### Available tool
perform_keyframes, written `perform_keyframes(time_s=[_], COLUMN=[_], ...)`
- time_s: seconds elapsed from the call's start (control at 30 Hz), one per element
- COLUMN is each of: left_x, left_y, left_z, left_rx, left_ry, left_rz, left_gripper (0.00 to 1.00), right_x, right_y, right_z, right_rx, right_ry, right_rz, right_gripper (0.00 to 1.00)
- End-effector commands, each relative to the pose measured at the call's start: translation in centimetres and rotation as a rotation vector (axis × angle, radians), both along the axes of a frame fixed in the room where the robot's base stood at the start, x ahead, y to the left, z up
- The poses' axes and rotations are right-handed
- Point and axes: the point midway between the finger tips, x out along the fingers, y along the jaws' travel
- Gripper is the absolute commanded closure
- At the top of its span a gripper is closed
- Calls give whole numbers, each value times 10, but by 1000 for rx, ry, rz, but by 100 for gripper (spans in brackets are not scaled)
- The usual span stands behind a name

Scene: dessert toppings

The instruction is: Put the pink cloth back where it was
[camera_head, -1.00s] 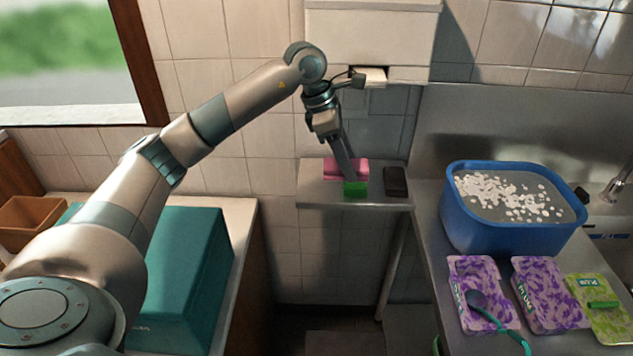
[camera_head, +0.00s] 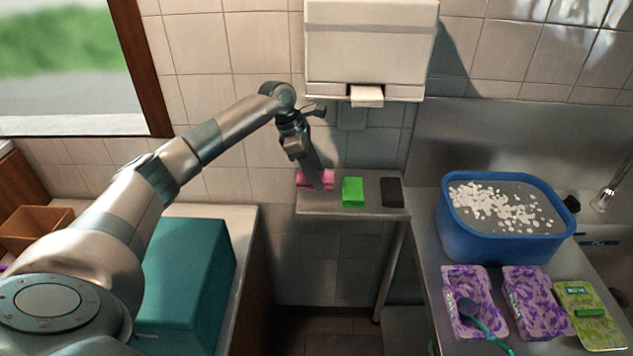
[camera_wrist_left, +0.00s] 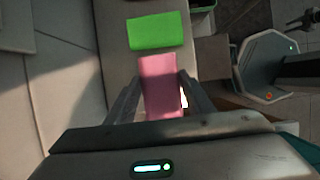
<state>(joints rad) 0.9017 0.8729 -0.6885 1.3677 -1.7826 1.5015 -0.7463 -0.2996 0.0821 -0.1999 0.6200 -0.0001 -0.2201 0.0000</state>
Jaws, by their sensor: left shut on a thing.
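The pink cloth (camera_head: 309,179) is at the left end of the small metal shelf (camera_head: 330,206), under my left gripper (camera_head: 321,186). In the left wrist view the pink cloth (camera_wrist_left: 160,84) lies between the two fingers of the left gripper (camera_wrist_left: 161,92), which is shut on it. Whether the cloth touches the shelf is hard to tell. A green cloth (camera_head: 353,191) lies to its right on the shelf, apart from it; it also shows in the left wrist view (camera_wrist_left: 156,31). My right gripper is not in view.
A dark block (camera_head: 392,192) lies at the shelf's right end. A white dispenser (camera_head: 370,45) hangs on the wall above. A blue tub (camera_head: 490,244), patterned packs (camera_head: 535,302) and a green-handled ladle (camera_head: 482,322) are on the right counter. A teal box (camera_head: 190,275) stands at left.

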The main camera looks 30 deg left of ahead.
Motion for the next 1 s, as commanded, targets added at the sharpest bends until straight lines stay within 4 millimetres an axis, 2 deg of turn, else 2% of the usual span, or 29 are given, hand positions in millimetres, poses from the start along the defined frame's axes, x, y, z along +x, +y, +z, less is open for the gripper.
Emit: perform_keyframes(time_s=[0.27,0.6,1.0], left_x=[0,0,0], left_y=[-1,-1,-1], left_z=[-2,-36,-42], left_rx=[0,-1,0], left_ry=[1,2,0], left_rz=[0,0,0], left_gripper=[77,77,77], right_x=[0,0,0], right_y=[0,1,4], right_z=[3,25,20], right_rx=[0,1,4], right_ry=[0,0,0], right_rz=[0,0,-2], right_gripper=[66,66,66])
